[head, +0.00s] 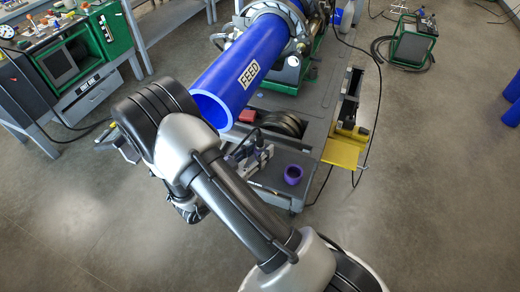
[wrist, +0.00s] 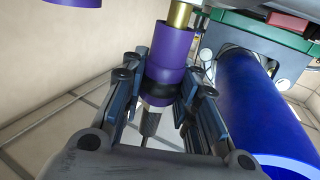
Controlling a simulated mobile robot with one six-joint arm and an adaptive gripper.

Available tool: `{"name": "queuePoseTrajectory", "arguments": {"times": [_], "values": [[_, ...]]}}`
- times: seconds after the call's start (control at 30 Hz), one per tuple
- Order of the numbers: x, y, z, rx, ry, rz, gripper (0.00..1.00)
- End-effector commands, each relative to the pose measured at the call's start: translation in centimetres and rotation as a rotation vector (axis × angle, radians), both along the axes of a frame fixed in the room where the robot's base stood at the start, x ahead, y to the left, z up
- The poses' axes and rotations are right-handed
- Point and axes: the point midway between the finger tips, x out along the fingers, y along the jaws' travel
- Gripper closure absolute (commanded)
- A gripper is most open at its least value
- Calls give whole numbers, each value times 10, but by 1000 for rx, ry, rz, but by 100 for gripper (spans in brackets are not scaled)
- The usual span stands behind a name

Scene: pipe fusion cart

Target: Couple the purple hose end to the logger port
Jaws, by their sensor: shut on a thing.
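My gripper (wrist: 166,82) is shut on the purple hose end (wrist: 172,52) in the wrist view, with one finger on each side. The hose end is a purple cylinder with a black ring below it and a thin grey braided hose (wrist: 150,122) running back between the fingers. A brass stub (wrist: 180,14) meets its far end. I cannot tell whether the stub belongs to the hose end or to the logger port, nor is the port clearly identifiable. In the head view my arm hides the gripper and the hose end.
A large blue pipe (head: 238,72) marked FEED lies beside my arm, and a blue pipe (wrist: 262,115) shows right of the gripper. Another purple piece (wrist: 72,3) is at the wrist view's upper left. A green cabinet (head: 62,65) stands left.

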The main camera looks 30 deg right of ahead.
Motion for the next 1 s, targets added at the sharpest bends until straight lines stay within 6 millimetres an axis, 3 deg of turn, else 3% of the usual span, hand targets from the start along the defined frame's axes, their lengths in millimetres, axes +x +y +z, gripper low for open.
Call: {"name": "queuePoseTrajectory", "arguments": {"times": [0.57,0.6,1.0], "values": [[0,0,-15,0,0,0,98],[0,0,-15,0,0,0,71],[0,0,-14,0,0,0,48]]}}
